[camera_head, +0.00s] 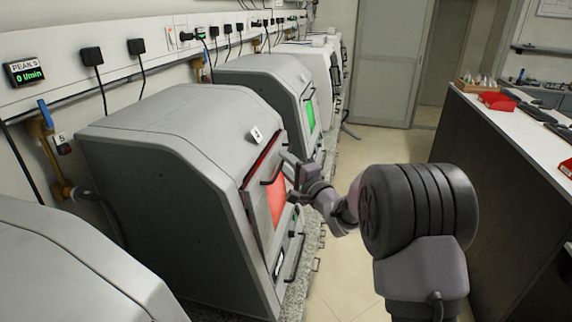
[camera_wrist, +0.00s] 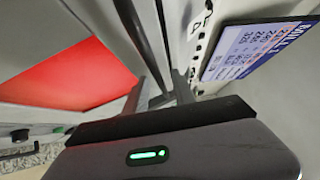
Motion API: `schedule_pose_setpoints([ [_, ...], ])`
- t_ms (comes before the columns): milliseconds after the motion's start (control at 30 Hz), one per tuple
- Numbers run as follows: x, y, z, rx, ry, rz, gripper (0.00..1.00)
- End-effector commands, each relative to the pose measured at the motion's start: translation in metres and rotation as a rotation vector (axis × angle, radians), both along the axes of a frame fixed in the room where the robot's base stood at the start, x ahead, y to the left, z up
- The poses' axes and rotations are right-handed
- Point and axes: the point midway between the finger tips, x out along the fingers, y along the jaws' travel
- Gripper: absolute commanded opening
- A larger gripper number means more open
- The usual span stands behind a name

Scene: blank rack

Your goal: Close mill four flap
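The mill with a "4" plate (camera_head: 256,134) is the large grey machine (camera_head: 165,190) in the middle of the head view. Its flap (camera_head: 249,203) has a red window (camera_head: 276,199) and a dark handle. A dark red gap shows along the flap's upper edge, so it stands slightly ajar. My gripper (camera_head: 289,161) is at the flap's upper right, close to the handle. In the wrist view the red window (camera_wrist: 65,78) is at left and a dark bar (camera_wrist: 137,35) runs toward my fingers (camera_wrist: 159,92). The fingers are apart; contact with the bar is unclear.
Another mill with a green screen (camera_head: 311,115) stands behind, and a grey machine (camera_head: 70,270) is at front left. A counter (camera_head: 535,140) with red trays (camera_head: 497,101) runs along the right. Floor (camera_head: 375,160) is free between. A printed display (camera_wrist: 258,48) shows in the wrist view.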

Motion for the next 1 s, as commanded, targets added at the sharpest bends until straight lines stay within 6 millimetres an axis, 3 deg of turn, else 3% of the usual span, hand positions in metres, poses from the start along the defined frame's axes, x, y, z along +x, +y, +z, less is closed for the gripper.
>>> schedule_pose_setpoints([
  [100, -0.0002, -0.0001, 0.0001, 0.000, 0.000, 0.000, 0.28],
  [233, -0.0003, -0.0003, 0.0001, 0.000, 0.000, 0.000, 0.02],
  [267, -0.0003, -0.0003, 0.0001, 0.000, 0.000, 0.000, 0.00],
  [1000, -0.0005, -0.0004, 0.0000, -0.001, 0.000, 0.000, 0.00],
])
